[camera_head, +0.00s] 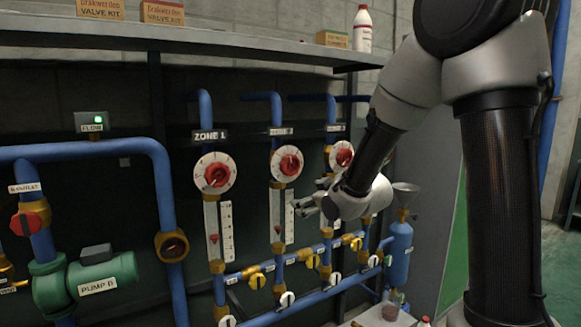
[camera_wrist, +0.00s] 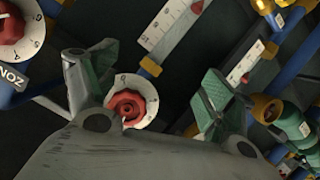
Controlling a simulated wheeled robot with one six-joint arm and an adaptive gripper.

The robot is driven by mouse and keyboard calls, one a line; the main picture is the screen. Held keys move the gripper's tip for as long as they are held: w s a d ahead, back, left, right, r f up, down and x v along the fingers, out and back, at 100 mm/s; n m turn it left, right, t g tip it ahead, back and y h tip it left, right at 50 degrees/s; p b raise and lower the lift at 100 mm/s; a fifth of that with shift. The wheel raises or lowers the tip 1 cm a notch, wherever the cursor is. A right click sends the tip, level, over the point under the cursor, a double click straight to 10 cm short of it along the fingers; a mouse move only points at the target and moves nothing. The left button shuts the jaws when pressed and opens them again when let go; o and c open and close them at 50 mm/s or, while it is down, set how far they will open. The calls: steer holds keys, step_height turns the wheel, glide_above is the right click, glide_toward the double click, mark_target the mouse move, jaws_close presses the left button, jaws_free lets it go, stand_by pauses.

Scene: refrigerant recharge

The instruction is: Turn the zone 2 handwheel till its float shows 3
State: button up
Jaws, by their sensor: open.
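The zone 2 handwheel (camera_head: 287,163) is a red knob on a round white dial, on the middle of three columns. Its white scale (camera_head: 289,215) stands below it, with a small red float (camera_head: 278,229) low beside it. The numbers are too small to read. My gripper (camera_head: 308,195) is open and empty, in front of and to the right of the zone 2 column in the head view. In the wrist view the red handwheel (camera_wrist: 128,107) shows between my open fingers (camera_wrist: 150,95), apparently apart from them; the dial is partly hidden.
The zone 1 dial (camera_head: 215,173) is on the left; the zone 3 dial (camera_head: 341,155) is close behind my arm on the right. Blue pipes with yellow and white valves (camera_head: 288,299) run below. A shelf (camera_head: 200,38) juts out above the dials.

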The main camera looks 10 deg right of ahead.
mark_target(292, 165)
step_height(292, 165, up, 8)
steer(key=w+a+n+t+y, duration=0.1)
steer(key=a+n+t+y, duration=0.1)
steer(key=t, duration=0.1)
steer(key=x, duration=0.7)
steer(key=shift+w+d, duration=0.15)
steer(key=shift+w, duration=0.25)
steer(key=shift+r, duration=0.1)
